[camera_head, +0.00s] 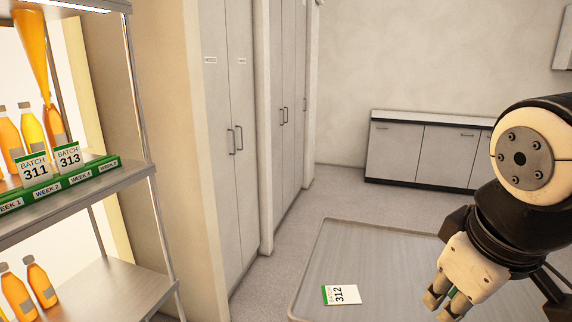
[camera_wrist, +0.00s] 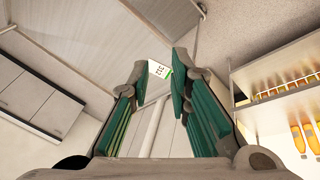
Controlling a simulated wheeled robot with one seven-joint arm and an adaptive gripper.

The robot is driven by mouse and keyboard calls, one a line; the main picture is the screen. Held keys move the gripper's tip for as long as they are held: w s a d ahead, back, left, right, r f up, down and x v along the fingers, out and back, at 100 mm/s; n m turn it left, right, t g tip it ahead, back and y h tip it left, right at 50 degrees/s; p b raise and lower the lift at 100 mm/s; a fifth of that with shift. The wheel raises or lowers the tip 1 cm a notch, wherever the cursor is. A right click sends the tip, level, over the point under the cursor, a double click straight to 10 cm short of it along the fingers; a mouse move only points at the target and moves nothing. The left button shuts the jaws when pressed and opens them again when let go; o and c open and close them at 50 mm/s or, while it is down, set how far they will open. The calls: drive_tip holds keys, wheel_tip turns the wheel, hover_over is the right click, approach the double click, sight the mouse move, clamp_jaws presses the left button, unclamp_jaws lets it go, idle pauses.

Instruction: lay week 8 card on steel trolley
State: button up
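A white card with a green edge, marked 312 (camera_head: 341,295), lies flat on the steel trolley (camera_head: 385,250) in the head view. The card also shows between and beyond my fingertips in the wrist view (camera_wrist: 158,69). I see no "week 8" wording on it. My gripper (camera_head: 442,302) is over the right part of the trolley, to the right of the card and apart from it. In the wrist view its two green-padded fingers (camera_wrist: 160,65) are spread, with nothing held between them.
At left stands a lit shelf (camera_head: 100,190) with orange bottles (camera_head: 35,128), cards marked Batch 311 (camera_head: 35,169) and Batch 313 (camera_head: 68,157), and a green strip of week labels (camera_head: 60,186). Tall cabinets (camera_head: 235,140) stand behind it. A low cabinet (camera_head: 420,150) is at the far wall.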

drive_tip(key=s+m, duration=0.1)
drive_tip(key=s+a+m+y, duration=0.1)
drive_tip(key=m, duration=0.1)
drive_tip(key=s+m, duration=0.1)
drive_tip(key=s, duration=0.1)
drive_tip(key=shift+a+f+m+t, duration=0.2)
drive_tip(key=shift+a+m+t, duration=0.05)
drive_tip(key=shift+m+t, duration=0.15)
drive_tip(key=shift+a, duration=0.1)
